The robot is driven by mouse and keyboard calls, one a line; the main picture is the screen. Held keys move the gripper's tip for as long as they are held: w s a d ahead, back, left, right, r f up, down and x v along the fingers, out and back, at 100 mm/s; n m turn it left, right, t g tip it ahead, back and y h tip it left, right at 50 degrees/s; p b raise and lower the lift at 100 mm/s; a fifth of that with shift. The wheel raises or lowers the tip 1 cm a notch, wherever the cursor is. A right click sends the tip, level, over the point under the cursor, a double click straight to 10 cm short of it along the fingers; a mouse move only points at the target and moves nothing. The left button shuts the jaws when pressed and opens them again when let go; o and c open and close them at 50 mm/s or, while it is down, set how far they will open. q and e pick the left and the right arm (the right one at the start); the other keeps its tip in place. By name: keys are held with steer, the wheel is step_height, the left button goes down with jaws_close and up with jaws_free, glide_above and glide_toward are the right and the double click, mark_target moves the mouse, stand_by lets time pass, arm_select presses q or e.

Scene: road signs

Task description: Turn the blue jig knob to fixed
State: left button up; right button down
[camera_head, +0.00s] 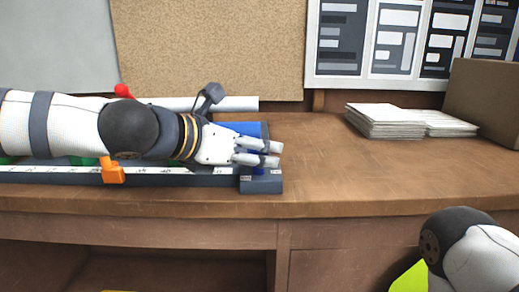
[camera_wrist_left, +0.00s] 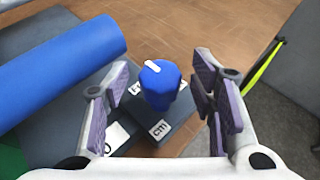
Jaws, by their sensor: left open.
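The blue jig knob (camera_wrist_left: 161,88) stands upright on the dark end block of the jig in the left wrist view. A white pointer mark on its top points up and to the left. Small white labels lie around its base; one reads "cm". In the head view, my left gripper (camera_head: 276,154) is over the right end of the jig (camera_head: 262,185) and mostly hides the knob. My right gripper is out of view.
A blue cylinder (camera_wrist_left: 55,68) lies on the jig beside the knob. An orange clamp (camera_head: 112,171) and a red-tipped lever (camera_head: 124,91) are along the jig. White sheets (camera_head: 384,121) and a cardboard box (camera_head: 484,100) stand at right. The bench between is clear.

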arm_select(q)
steer(key=shift+w+d, duration=0.35)
steer(key=c, duration=1.2)
